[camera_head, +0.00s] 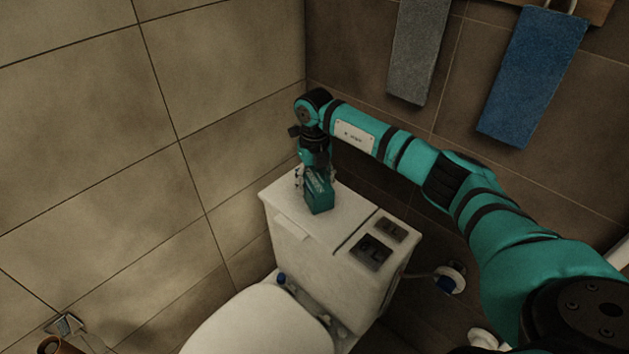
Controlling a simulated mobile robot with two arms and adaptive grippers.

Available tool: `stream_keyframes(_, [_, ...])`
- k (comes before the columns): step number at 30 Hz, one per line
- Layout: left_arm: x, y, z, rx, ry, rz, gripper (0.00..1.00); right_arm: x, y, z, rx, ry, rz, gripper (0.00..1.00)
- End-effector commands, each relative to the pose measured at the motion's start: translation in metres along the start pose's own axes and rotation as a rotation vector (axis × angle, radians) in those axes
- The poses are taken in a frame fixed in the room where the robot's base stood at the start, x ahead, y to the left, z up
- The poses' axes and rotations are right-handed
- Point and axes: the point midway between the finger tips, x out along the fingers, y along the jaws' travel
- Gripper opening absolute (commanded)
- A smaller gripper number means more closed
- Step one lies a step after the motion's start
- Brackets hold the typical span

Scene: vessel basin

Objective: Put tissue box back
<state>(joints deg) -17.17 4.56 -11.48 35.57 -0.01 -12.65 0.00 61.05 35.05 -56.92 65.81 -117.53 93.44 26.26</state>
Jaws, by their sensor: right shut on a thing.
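The tissue box (319,193) is a small teal-green box with pale marks on its side. It is at the top of the white toilet tank (290,220), towards the back left of its lid. My right gripper (315,178) points down from above and is shut on the tissue box. Its fingers show at the sides of the box. I cannot tell whether the box's bottom touches the lid. My left gripper is not in view.
Dark flush buttons (377,240) are on the right part of the tank. The toilet lid (262,325) is in front. Tiled walls stand close behind and left. Grey (416,50) and blue (533,75) towels hang at the upper right.

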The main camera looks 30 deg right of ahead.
Motion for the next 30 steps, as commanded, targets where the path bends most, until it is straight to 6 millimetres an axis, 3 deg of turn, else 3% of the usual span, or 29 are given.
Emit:
stream_keyframes(2, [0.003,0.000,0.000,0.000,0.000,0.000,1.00,0.004,0.000,0.000,0.001,0.000,0.000,0.21])
stream_keyframes(3, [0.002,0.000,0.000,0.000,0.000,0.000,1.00,0.003,0.000,0.000,0.001,0.000,0.000,0.58])
stream_keyframes(8, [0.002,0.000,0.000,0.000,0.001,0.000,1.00,0.002,0.000,0.000,0.001,0.000,-0.001,0.78])
stream_keyframes(20, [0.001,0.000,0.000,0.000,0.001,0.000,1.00,-0.008,-0.001,0.001,0.001,-0.002,-0.001,0.78])
stream_keyframes(30, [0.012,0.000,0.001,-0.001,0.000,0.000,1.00,-0.077,0.000,0.001,0.000,-0.005,-0.001,0.78])
